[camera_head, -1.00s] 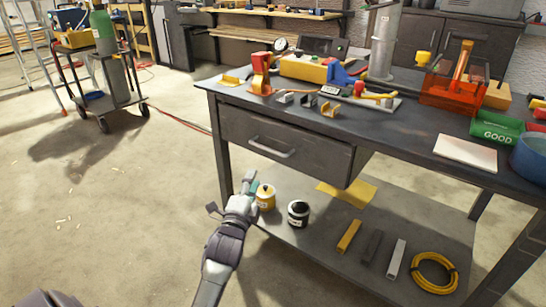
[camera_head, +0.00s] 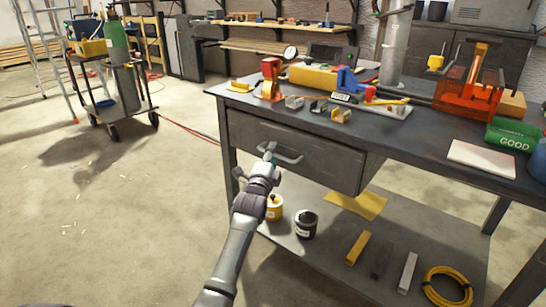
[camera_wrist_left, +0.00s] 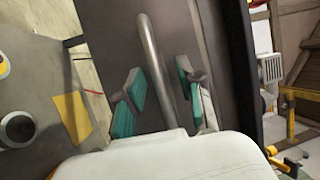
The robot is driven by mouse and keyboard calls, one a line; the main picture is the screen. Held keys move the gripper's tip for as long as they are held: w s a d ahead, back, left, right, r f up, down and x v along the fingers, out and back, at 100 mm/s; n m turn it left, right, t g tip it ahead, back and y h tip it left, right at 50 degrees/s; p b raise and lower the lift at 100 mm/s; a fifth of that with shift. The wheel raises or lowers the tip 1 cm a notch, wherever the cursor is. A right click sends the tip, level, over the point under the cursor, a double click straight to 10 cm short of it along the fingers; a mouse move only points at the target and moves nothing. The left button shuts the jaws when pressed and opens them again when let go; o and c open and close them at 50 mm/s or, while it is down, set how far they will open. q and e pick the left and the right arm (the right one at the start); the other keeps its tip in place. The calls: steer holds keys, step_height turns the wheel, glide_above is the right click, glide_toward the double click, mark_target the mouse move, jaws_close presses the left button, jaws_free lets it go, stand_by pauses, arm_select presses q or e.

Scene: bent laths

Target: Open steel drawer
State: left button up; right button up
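The steel drawer (camera_head: 300,150) is a dark grey front under the workbench top, and it looks closed. Its bar handle (camera_head: 282,153) runs across the middle of the front. My left gripper (camera_head: 268,154) is at the left part of the handle. In the left wrist view the handle bar (camera_wrist_left: 157,70) passes between the two teal-padded fingers (camera_wrist_left: 160,92), with a gap to the pads on both sides. The left gripper is open. The drawer front (camera_wrist_left: 118,40) fills the middle of that view. My right gripper is not in view.
The workbench top (camera_head: 420,140) holds a red clamp, a vise, an orange bin (camera_head: 468,95) and a green GOOD box (camera_head: 513,135). Below, the shelf (camera_head: 330,235) carries a yellow can (camera_head: 273,208), a black can (camera_head: 306,225) and coiled yellow hose (camera_head: 447,286).

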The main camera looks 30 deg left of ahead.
arm_select(q)
jaws_close()
stand_by(0.5)
